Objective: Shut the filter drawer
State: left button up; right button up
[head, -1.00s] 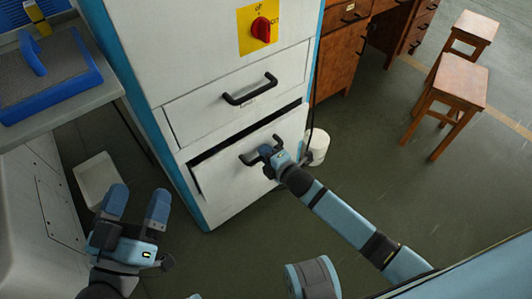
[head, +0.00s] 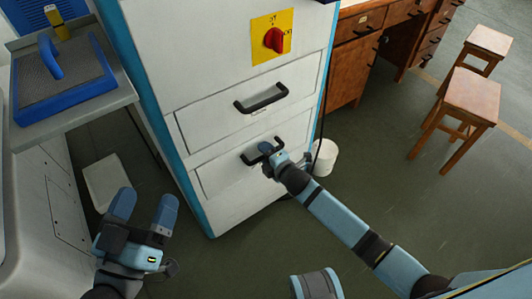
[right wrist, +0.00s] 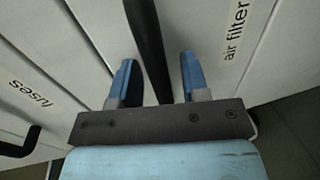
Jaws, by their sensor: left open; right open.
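The filter drawer (head: 235,172) is the lower drawer of the white cabinet in the head view. Its front looks flush with the cabinet, with no dark gap above it. The right wrist view shows its "air filter" label (right wrist: 236,32). My right gripper (head: 273,154) is at the drawer's black handle (head: 252,157). In the right wrist view, its open fingers (right wrist: 158,72) stand on either side of the handle bar (right wrist: 148,45), with space visible around the bar. My left gripper (head: 143,208) is open and empty, left of the cabinet.
The upper drawer (head: 205,118), labelled "fuses" (right wrist: 35,90), is shut above. A red switch (head: 274,40) is higher up. A white bucket (head: 325,158) stands right of the cabinet. A bench with a blue tray (head: 65,97) is left. Wooden stools (head: 468,97) stand on the right.

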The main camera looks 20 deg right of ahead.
pick_arm(q)
jog(key=f+y+p, duration=0.1)
jog(key=a+f+g+p, duration=0.1)
jog(key=f, duration=0.1)
jog(key=a+f+g+y+p, duration=0.1)
jog(key=f+p, duration=0.1)
jog(key=shift+w+f+y, duration=0.1)
jog(key=shift+y, duration=0.2)
pick_arm(e)
jog(key=v, duration=1.3)
jog(key=shift+s, duration=0.4)
jog(key=shift+d, duration=0.1)
